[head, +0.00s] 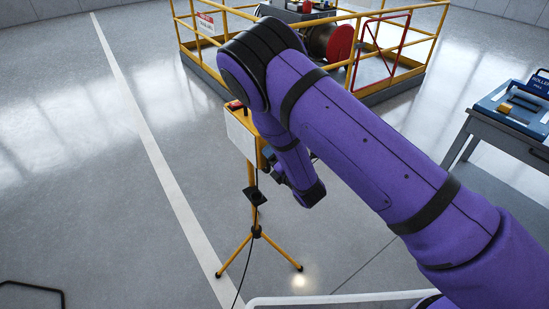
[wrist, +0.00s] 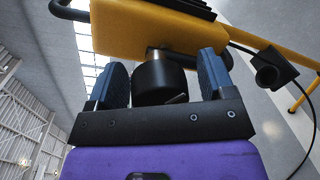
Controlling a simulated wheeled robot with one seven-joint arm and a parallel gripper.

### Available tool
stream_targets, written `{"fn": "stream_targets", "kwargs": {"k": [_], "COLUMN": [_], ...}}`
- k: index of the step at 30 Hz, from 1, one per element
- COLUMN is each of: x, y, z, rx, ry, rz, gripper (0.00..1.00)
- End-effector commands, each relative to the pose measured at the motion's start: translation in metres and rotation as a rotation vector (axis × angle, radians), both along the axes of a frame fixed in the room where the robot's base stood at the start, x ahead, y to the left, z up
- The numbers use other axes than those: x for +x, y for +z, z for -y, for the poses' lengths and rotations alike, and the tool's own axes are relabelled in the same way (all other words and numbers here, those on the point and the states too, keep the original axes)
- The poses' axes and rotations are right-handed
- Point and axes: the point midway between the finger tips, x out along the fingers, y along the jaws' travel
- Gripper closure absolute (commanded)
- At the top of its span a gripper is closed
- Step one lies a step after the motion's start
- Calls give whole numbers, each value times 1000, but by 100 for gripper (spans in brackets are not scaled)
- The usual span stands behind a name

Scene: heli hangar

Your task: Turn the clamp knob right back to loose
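The clamp knob (wrist: 160,82) is a black cylinder on a short metal shaft under a yellow body (wrist: 130,30) in the wrist view. It has a small pale mark near its lower right edge. My gripper (wrist: 163,66) has one blue-grey finger on each side of the knob. The fingers stand wide, with a visible gap on the right side; on the left the finger looks close to the knob, and contact cannot be told. In the head view the yellow tripod stand (head: 254,210) stands behind my arm, which hides the knob and my fingers.
A black cup-like part (wrist: 272,70) and a cable are right of the knob. A yellow railing (head: 216,70) surrounds a platform with a red drum (head: 340,42) behind. A grey table (head: 505,135) with a blue case (head: 515,108) stands at right. Floor left is mostly clear.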

Motion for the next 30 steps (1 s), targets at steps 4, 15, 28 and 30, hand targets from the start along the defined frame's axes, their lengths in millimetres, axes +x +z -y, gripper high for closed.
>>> {"fn": "stream_targets", "kwargs": {"k": [4,15,28,30], "x": [0,-28,-86,-89], "y": [1,3,8,8], "z": [0,17,52,55], "rx": [1,0,0,0], "ry": [0,0,-1,-1], "rz": [2,-1,0,0], "gripper": [24,24,24,24]}}
